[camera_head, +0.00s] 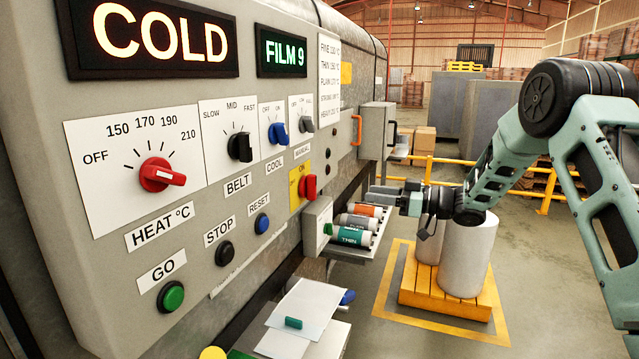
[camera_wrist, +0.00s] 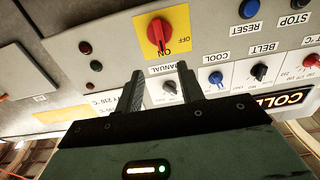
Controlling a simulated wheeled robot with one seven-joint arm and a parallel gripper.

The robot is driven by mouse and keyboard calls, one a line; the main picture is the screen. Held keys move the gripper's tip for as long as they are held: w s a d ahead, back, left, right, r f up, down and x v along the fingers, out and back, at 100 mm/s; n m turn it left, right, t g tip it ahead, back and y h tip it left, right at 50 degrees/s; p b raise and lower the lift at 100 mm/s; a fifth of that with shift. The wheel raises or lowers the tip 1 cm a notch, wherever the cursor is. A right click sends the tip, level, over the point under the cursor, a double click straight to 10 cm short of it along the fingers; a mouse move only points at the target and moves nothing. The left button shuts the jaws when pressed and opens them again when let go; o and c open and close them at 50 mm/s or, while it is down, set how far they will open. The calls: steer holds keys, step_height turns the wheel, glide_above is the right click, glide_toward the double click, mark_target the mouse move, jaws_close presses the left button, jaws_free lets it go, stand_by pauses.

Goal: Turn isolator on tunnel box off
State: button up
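The isolator is a red rotary knob (camera_head: 308,187) on a yellow plate (camera_head: 294,189) marked ON and OFF, low on the right part of the grey control panel. In the wrist view, which is upside down, the red knob (camera_wrist: 157,33) is near the top centre, and its handle lies in line with the ON mark. My gripper (camera_head: 372,195) is to the right of the knob in the head view, apart from it. In the wrist view, the two dark fingers of my gripper (camera_wrist: 160,72) are spread with nothing between them, below the knob in the picture.
A red heat dial (camera_head: 161,174), belt knob (camera_head: 240,147), blue cool switch (camera_head: 278,132) and manual switch (camera_head: 306,124) share the panel. GO, STOP and RESET buttons sit lower. A shelf (camera_head: 350,252) with film rolls juts out below my gripper. An orange-handled box (camera_head: 375,130) protrudes beyond.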

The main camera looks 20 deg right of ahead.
mark_target(316, 186)
steer(key=p+x, duration=0.4)
steer(key=x, duration=1.1)
steer(key=shift+w+a, duration=0.15)
steer(key=shift+a, duration=0.05)
jaws_close()
